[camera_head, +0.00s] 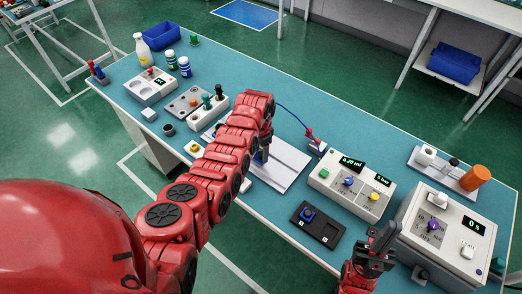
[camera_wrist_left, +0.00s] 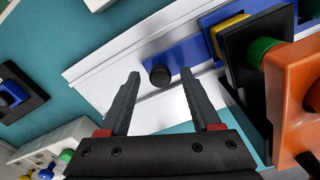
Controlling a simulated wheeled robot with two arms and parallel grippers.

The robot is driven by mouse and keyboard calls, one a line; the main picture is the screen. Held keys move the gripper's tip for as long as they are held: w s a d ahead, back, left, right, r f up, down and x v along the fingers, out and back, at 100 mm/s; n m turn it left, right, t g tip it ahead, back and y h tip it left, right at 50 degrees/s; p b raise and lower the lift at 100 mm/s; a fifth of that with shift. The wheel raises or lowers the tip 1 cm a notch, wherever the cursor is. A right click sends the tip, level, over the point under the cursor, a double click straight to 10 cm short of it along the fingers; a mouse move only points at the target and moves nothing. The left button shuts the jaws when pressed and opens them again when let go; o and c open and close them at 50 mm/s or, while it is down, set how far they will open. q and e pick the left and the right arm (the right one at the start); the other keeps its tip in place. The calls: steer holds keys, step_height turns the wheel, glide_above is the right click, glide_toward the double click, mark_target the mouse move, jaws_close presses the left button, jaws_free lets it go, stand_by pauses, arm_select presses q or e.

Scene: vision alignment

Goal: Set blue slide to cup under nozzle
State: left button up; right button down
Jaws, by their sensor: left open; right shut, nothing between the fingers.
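In the left wrist view a blue slide (camera_wrist_left: 184,56) with a black knob (camera_wrist_left: 159,76) lies on a pale rail (camera_wrist_left: 110,80). My left gripper (camera_wrist_left: 160,74) is open, its fingertips on either side of the knob in this view; I cannot tell whether they touch it. In the head view the pale rail plate (camera_head: 285,170) shows at mid-table, and my left arm hides most of the station. I cannot make out the cup or nozzle for certain. My right gripper (camera_head: 376,246) is shut and empty near the front table edge.
A black upright block (camera_wrist_left: 255,75) and orange part (camera_wrist_left: 298,85) stand right of the slide. A control box (camera_head: 350,185) with a display, a black tray (camera_head: 316,225) and a large dial box (camera_head: 445,235) occupy the table's right. Bare teal surface lies behind the rail.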

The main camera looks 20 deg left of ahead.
arm_select(q)
jaws_close()
stand_by(1.4)
